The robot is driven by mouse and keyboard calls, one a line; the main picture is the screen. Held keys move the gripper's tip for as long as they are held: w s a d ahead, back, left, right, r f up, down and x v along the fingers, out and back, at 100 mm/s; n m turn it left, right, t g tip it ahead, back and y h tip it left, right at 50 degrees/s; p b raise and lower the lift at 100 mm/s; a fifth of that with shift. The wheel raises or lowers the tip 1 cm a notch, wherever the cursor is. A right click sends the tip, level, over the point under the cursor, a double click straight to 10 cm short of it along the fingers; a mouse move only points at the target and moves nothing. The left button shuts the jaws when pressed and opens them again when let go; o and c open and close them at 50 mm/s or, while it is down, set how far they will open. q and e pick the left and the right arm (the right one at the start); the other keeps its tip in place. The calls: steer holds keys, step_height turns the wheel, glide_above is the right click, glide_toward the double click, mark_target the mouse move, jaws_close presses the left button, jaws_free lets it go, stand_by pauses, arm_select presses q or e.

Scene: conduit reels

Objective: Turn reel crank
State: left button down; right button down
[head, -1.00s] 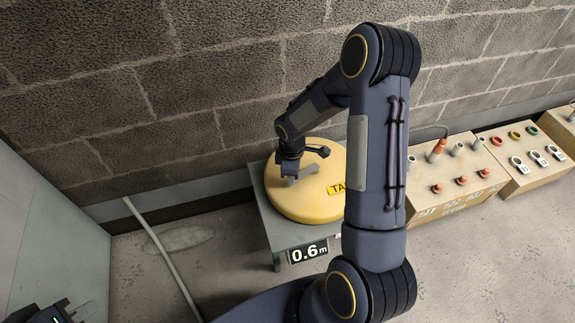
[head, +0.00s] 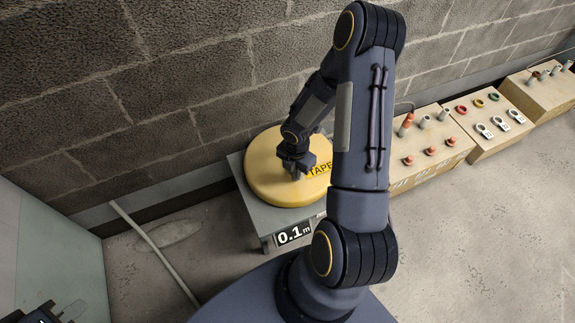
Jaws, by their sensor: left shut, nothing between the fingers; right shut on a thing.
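The yellow round reel (head: 262,185) lies flat on a grey stand (head: 250,222) against the block wall. It bears a TAPE label (head: 318,170). A display (head: 293,234) on the front of the stand reads 0.1 m. My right gripper (head: 295,172) is above the reel top, left of the label, shut on the crank, which is mostly hidden behind the fingers. My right arm covers the right side of the reel. My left gripper (head: 70,310) is shut and empty at the bottom left corner, away from the reel.
To the right, a box (head: 425,172) carries red and grey plugs. A second box (head: 490,140) holds coloured rings, and a third box (head: 545,95) stands beyond. A pale pipe (head: 155,250) runs along the floor at left. The floor at lower right is clear.

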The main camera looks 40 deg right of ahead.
steer(key=shift+s+d+r+n+p, duration=0.1)
steer(key=shift+s+d+n+p, duration=0.3)
steer(key=shift+d+n+p, duration=0.4)
steer(key=shift+s+d, duration=0.1)
steer(key=shift+d, duration=0.5)
steer(key=c, duration=1.2)
jaws_free()
step_height(320, 180, up, 8)
steer(key=p, duration=0.3)
steer(key=shift+f, duration=0.2)
